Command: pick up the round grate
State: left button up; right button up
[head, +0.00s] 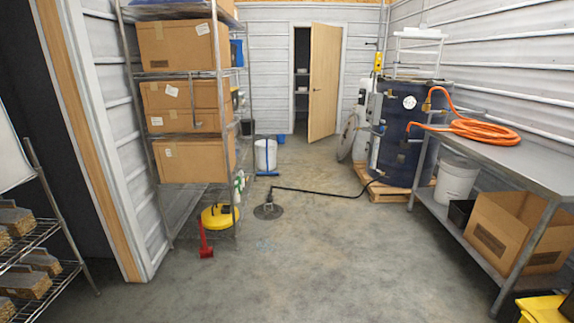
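A dark round piece like a drain grate (268,211) lies flat on the concrete floor, a little left of the middle of the head view. The end of a black hose (325,191) reaches its top; I cannot tell whether the hose rests on it or goes into it. A large grey round disc (348,137) stands on edge farther back, beside a dark blue tank (407,130). I cannot tell whether this disc is a grate or a lid. Neither of my grippers is in view.
A wire shelf with cardboard boxes (190,160) stands left, with a yellow round object (219,216) and a red tool (205,242) at its foot. A metal table (500,165) with an orange hose (485,130) stands right.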

aim_at(273, 208)
jog(key=i, duration=3.6)
